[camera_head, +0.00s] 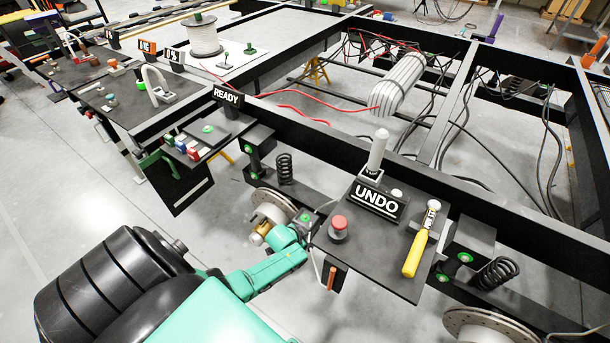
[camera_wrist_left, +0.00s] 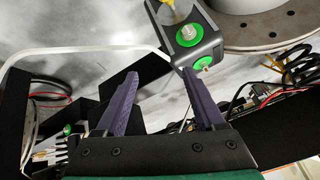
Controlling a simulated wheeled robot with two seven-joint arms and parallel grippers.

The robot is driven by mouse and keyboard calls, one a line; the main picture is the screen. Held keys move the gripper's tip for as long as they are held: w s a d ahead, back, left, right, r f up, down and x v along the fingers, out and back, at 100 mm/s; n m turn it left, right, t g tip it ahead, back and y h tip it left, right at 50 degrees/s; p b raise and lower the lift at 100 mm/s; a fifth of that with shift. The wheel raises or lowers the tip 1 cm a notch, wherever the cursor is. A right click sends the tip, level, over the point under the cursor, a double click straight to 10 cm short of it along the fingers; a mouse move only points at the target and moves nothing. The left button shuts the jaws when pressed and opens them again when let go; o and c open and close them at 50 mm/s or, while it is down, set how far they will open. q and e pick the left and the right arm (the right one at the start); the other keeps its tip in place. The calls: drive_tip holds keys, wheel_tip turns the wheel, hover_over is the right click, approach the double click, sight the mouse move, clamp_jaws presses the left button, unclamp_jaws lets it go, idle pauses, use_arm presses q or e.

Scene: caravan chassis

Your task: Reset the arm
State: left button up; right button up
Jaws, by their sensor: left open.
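My left arm (camera_head: 265,272) is teal and comes in from the lower left of the head view. It reaches to a spot beside the brake disc (camera_head: 273,207), left of the black UNDO shelf (camera_head: 350,256). In the left wrist view my left gripper (camera_wrist_left: 163,103) is open, with two purple fingers apart and nothing between them. A dark block with green round fittings (camera_wrist_left: 187,36) lies just beyond the right fingertip; I cannot tell whether they touch. In the head view the fingers are hard to make out. My right gripper is not in view.
The black chassis rail (camera_head: 330,147) runs beyond the arm. The UNDO shelf carries a red button (camera_head: 338,226), an UNDO block (camera_head: 378,199) and a yellow-handled tool (camera_head: 415,252). A coil spring (camera_head: 285,168) stands nearby. Open floor (camera_head: 80,210) lies to the left.

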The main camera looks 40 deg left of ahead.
use_arm(q)
drive_tip(key=s+d+f+g, duration=0.1)
drive_tip(key=s+f, duration=0.4)
drive_tip(key=s, duration=0.6)
drive_tip(key=s+d+f+n+g, duration=0.1)
drive_tip(key=s+d+f+g, duration=0.1)
drive_tip(key=s, duration=1)
drive_tip(key=s+d+f+n+g, duration=0.1)
drive_tip(key=s+f+g, duration=0.2)
drive_tip(key=s+f, duration=0.4)
drive_tip(key=s, duration=0.4)
drive_tip(key=shift+s+d+f, duration=0.25)
drive_tip(key=shift+d+f, duration=0.05)
drive_tip(key=shift+d, duration=0.1)
drive_tip(key=shift+w, duration=0.1)
